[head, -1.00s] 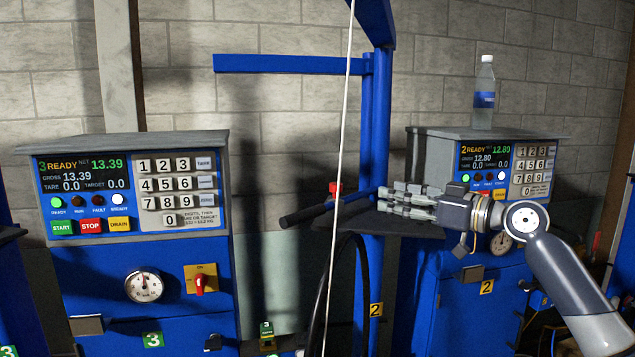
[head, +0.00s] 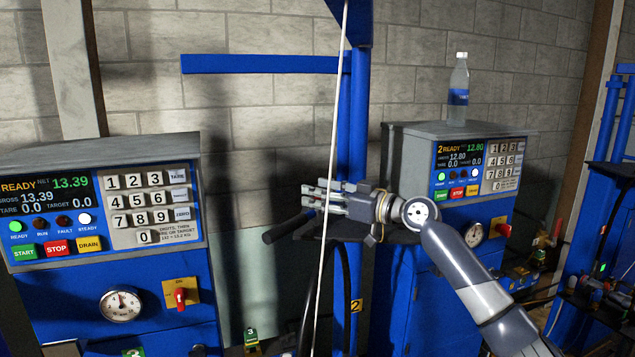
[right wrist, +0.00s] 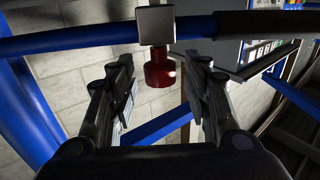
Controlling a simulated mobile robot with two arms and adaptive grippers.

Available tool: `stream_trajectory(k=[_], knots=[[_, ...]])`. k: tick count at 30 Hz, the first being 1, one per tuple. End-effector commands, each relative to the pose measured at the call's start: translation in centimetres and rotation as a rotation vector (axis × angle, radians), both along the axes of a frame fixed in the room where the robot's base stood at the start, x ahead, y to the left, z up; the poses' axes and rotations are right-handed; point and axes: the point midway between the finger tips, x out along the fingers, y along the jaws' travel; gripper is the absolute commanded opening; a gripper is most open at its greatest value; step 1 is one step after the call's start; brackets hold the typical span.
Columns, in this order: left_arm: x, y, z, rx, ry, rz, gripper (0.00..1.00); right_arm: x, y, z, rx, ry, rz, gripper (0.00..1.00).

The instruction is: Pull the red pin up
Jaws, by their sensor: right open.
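The red pin (right wrist: 159,72) shows in the right wrist view. It is a dark red knob against a grey metal block (right wrist: 155,26) on a blue bar. My right gripper (right wrist: 163,78) is open, with one finger on each side of the pin in the picture and a gap to each. I cannot tell whether the fingertips reach as deep as the pin. In the head view my right gripper (head: 318,196) is by the blue post, at the black handle, and the pin is hidden there. My left gripper is not in view.
A blue post (head: 353,130) with a side arm (head: 250,64) stands behind the gripper. A white cord (head: 332,150) hangs in front. Scale console 3 (head: 100,205) is at left. Scale console 2 (head: 470,165) with a water bottle (head: 458,88) is at right.

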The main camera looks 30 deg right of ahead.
Motion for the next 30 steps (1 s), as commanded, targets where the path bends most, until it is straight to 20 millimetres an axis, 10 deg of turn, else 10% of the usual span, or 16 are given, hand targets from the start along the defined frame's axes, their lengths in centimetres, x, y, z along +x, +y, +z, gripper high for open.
stream_trajectory(k=[12,18,30], knots=[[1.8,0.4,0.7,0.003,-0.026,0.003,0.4,0.9,0.4,-0.1,-0.002,0.0,0.0,0.45],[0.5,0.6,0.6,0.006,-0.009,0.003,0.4,0.9,0.4,0.0,-0.002,-0.001,0.0,0.02],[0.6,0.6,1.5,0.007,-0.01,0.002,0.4,0.9,0.4,3.2,-0.001,-0.005,0.0,0.0]])
